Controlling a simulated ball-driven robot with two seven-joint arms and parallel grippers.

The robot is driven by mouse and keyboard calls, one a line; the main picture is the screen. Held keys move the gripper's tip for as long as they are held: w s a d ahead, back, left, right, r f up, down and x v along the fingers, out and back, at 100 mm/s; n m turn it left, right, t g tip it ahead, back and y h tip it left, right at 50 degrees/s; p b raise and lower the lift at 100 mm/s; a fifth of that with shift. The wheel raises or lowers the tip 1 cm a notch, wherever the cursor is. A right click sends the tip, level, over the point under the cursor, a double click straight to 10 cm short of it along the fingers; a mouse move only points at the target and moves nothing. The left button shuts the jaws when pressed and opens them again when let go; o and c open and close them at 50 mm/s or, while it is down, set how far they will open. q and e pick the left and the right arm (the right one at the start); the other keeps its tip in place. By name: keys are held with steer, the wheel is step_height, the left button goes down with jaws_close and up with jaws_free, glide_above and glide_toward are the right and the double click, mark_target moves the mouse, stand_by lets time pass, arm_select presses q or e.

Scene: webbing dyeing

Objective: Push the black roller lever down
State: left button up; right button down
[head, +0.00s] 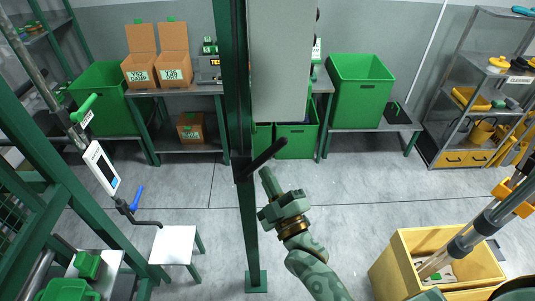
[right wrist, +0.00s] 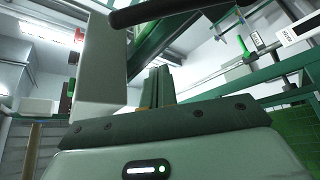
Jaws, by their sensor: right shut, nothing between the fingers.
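The black roller lever (head: 264,158) sticks out from the green upright post, pointing up and to the right in the head view. It also shows as a dark bar across the top of the right wrist view (right wrist: 158,10). My right gripper (head: 266,174) is green, shut and empty. Its fingertips are just below the lever in the head view, and a small gap seems to separate them; contact cannot be told for sure. In the right wrist view the shut fingers (right wrist: 159,85) point up towards the lever. My left gripper is not in view.
A grey box (head: 282,60) is above the lever beside the green post (head: 246,225). A white stool (head: 174,244) and a frame with a blue-handled crank (head: 137,198) are at left. A yellow cart (head: 412,283) is at lower right. Green bins (head: 360,90) line the back.

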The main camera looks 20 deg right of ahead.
mark_target(268, 157)
steer(key=w, duration=0.2)
steer(key=w+d+p, duration=0.1)
steer(key=w, duration=0.1)
steer(key=w+p, duration=0.1)
steer(key=w, duration=0.2)
steer(key=shift+d+r, duration=0.2)
steer(key=shift+d, duration=0.05)
steer(key=shift+s+d+f, duration=0.1)
steer(key=shift+d+f, duration=0.15)
steer(key=shift+d, duration=0.1)
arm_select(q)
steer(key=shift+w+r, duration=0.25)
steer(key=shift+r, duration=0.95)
arm_select(e)
steer(key=shift+f, duration=0.1)
